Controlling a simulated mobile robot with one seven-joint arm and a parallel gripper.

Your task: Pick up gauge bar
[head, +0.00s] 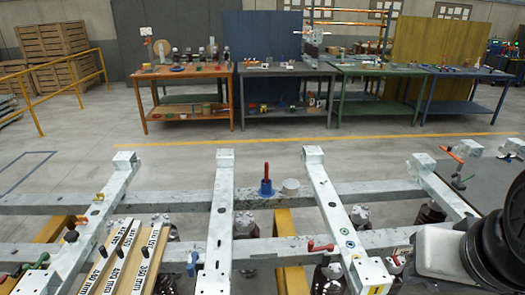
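Several gauge bars lie side by side at the lower left of the head view, on or against the pale steel frame. They are flat, tan-edged strips with white faces and printed millimetre labels. The right gauge bar (147,262) and the one beside it (124,262) run toward the bottom edge, where their near ends are cut off. Small dark knobs stand on or beside them. I cannot tell which length the task means. My gripper is not in view; a black and grey part, likely of my arm, fills the lower right corner.
The pale steel frame (222,215) spans the foreground, with raised beams and gaps. Workbenches (285,70) line the back; open floor lies between.

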